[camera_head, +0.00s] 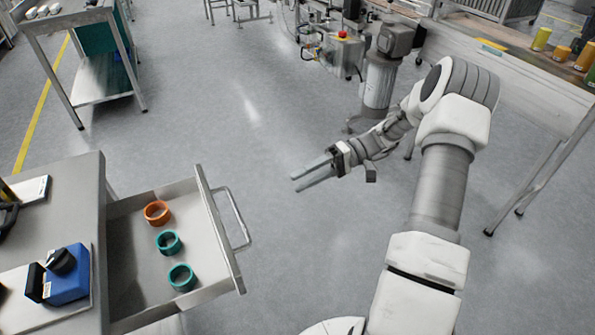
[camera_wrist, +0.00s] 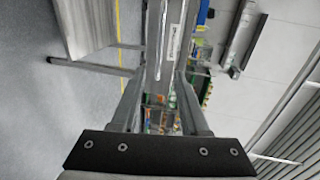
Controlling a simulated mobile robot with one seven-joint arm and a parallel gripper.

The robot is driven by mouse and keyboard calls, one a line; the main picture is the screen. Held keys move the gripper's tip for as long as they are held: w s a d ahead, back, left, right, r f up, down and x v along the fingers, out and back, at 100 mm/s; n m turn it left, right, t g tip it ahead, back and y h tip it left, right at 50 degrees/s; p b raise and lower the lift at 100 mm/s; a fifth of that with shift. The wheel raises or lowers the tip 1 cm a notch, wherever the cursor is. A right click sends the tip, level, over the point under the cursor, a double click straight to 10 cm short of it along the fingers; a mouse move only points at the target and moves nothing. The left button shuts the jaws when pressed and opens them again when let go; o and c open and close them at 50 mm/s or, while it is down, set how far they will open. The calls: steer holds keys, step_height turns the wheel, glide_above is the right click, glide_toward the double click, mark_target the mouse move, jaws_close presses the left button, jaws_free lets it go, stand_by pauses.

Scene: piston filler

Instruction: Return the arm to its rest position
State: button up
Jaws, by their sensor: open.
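My arm reaches up from the bottom right in the head view, bent at the elbow, with the forearm pointing back to the left. My gripper (camera_head: 313,176) hangs over the bare floor, right of the open drawer and apart from it. Its two fingers are apart with nothing between them. In the wrist view both fingers of my gripper (camera_wrist: 160,92) frame distant equipment, and no held object shows.
An open drawer (camera_head: 205,215) holds one orange ring (camera_head: 156,212) and two teal rings (camera_head: 168,243). A blue device (camera_head: 67,278) sits on the cabinet top. A steel table (camera_head: 68,20) stands upper left, a machine (camera_head: 380,75) behind my gripper. The middle floor is clear.

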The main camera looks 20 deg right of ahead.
steer(key=s+a+r+m+t+h, duration=0.1)
steer(key=s+a+r+t+h, duration=0.25)
steer(key=s+r+h, duration=0.55)
steer(key=s+a+r+t+h, duration=0.35)
steer(key=s+r+h, duration=0.35)
steer(key=s+r, duration=0.4)
step_height(320, 180, up, 16)
steer(key=p, duration=1.6)
steer(key=shift+d+p, duration=0.2)
steer(key=shift+p, duration=0.15)
